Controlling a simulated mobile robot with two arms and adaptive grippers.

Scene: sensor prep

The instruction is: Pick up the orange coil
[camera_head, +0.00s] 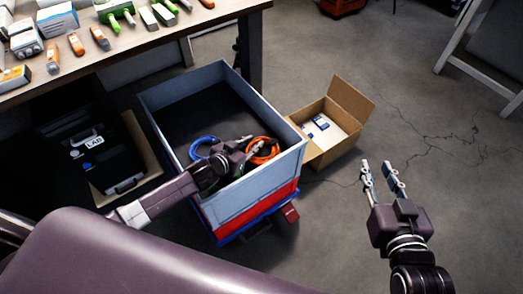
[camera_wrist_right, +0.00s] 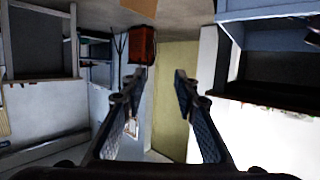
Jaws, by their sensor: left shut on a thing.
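The orange coil (camera_head: 264,151) is inside the open grey bin (camera_head: 250,195), near its right front wall. My left gripper (camera_head: 244,146) reaches into the bin over its front left side and is shut on the orange coil at the coil's left part. The gripper partly hides the coil, and whether the coil is clear of the bin floor cannot be told. My right gripper (camera_head: 382,172) is open and empty above the floor to the right of the bin. In the right wrist view, its two fingers (camera_wrist_right: 155,90) are apart with nothing between them.
A blue coil (camera_head: 204,146) lies in the bin, left of my left gripper. A cardboard box (camera_head: 355,115) with small packets stands right of the bin. A workbench (camera_head: 150,55) with orange and green items is at the upper left, above a black LAB case (camera_head: 105,160).

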